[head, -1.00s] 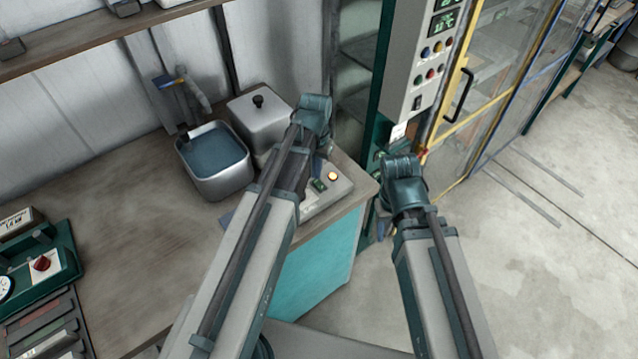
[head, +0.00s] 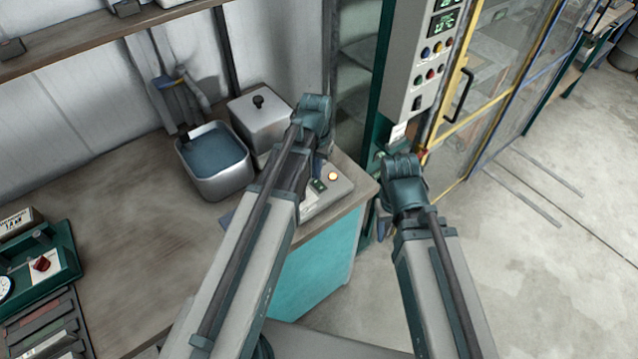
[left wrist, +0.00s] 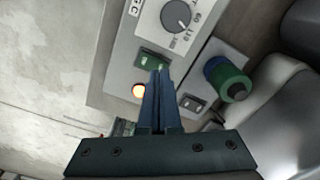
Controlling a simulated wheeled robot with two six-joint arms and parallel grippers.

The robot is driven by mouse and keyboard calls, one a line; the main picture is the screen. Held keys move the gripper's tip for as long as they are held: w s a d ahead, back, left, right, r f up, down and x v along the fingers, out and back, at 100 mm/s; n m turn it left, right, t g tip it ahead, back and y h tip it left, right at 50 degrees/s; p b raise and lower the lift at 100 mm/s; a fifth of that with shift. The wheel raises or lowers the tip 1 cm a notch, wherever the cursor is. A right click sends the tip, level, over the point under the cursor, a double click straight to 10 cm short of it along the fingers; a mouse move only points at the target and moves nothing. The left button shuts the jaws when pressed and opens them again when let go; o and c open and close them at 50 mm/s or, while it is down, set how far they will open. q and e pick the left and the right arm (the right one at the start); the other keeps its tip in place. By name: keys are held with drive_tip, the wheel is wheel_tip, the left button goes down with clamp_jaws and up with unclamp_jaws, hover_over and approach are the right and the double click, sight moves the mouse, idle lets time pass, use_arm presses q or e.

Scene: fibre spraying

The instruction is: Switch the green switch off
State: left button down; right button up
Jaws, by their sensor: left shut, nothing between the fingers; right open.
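In the head view the switch (head: 318,185) and the lamp (head: 333,176) show just right of my left arm. My left gripper (left wrist: 160,71) is shut and empty, its fingertips right at the lower edge of the switch; I cannot tell whether they touch it. In the head view its fingers are mostly hidden by its own arm. My right gripper (head: 383,223) is open, right of the bench, partly hidden by its wrist.
A dial (left wrist: 176,15), a second small switch (left wrist: 193,103) and a green-and-blue cylinder (left wrist: 226,80) are near the fingers. A water basin (head: 212,160) and a lidded metal box (head: 262,118) stand behind on the bench. A tall control cabinet (head: 408,70) stands at the right.

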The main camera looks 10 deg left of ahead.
sight(317, 182)
use_arm(q)
drive_tip(key=shift+f+b, duration=0.85)
drive_tip(key=shift+b, duration=0.05)
idle(0.8)
wheel_tip(317, 182, up, 7)
drive_tip(key=p, duration=0.7)
drive_tip(key=shift+r, duration=0.1)
drive_tip(key=shift+s+d, duration=0.1)
drive_tip(key=s+d+f+m+y+b, duration=0.1)
drive_tip(key=s+d+f+m+b, duration=0.1)
drive_tip(key=s+d, duration=0.8)
drive_tip(key=s, duration=0.4)
drive_tip(key=shift+d, duration=0.15)
drive_tip(key=shift+s, duration=0.15)
idle(0.5)
